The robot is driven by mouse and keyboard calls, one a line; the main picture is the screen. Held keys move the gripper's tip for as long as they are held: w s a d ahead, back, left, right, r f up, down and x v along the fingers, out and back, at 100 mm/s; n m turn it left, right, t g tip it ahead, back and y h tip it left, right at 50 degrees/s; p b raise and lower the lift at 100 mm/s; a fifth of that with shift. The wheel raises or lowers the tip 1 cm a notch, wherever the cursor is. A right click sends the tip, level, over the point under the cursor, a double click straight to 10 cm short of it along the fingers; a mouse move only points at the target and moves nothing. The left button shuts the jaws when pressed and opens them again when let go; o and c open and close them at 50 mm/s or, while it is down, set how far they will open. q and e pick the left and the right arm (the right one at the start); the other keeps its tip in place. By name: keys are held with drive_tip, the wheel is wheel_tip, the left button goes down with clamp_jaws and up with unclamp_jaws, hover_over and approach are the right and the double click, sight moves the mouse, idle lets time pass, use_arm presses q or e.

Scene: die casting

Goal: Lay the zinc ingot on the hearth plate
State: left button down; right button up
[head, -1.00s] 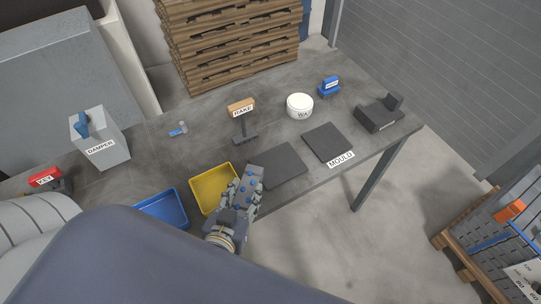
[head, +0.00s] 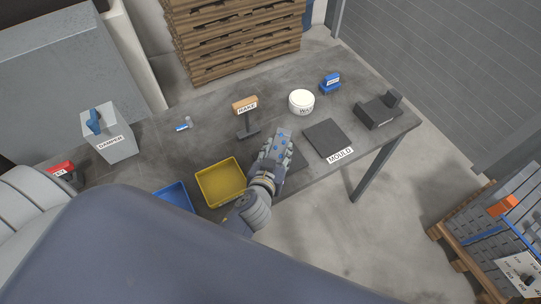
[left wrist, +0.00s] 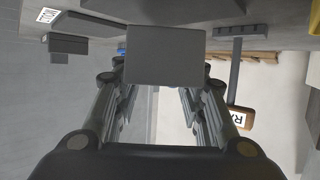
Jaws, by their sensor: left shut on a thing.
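My left gripper (head: 277,147) reaches in over the front middle of the table and is shut on the zinc ingot. In the left wrist view the ingot is a plain grey block (left wrist: 165,55) between the fingertips; in the head view the gripper hides it. The hearth plate, a flat dark plate (head: 298,160), lies on the table beneath and beside the gripper, mostly covered by it. I cannot tell the gap between ingot and plate. My right gripper is not in view.
A dark mould plate (head: 325,138) lies just right. A yellow bin (head: 220,182) and blue bin (head: 174,196) stand left. A white round tub (head: 301,101) and dark block fixture (head: 378,110) are farther back and right.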

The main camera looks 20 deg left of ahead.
sight(280, 154)
use_arm(q)
drive_tip(key=shift+w+d+r, duration=0.1)
drive_tip(key=shift+w+r, duration=0.25)
drive_tip(key=shift+w, duration=0.15)
drive_tip(key=f, duration=0.3)
drive_tip(key=shift+w+f, duration=0.2)
drive_tip(key=shift+f, duration=0.2)
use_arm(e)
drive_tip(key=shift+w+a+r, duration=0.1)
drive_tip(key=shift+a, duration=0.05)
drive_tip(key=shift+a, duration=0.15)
use_arm(q)
drive_tip(key=c, duration=1.4)
unclamp_jaws()
drive_tip(key=shift+s+f, duration=0.2)
drive_tip(key=shift+f, duration=0.2)
drive_tip(key=shift+c, duration=0.2)
drive_tip(key=o, duration=0.4)
drive_tip(key=shift+o, duration=0.2)
drive_tip(key=shift+s+r, duration=0.1)
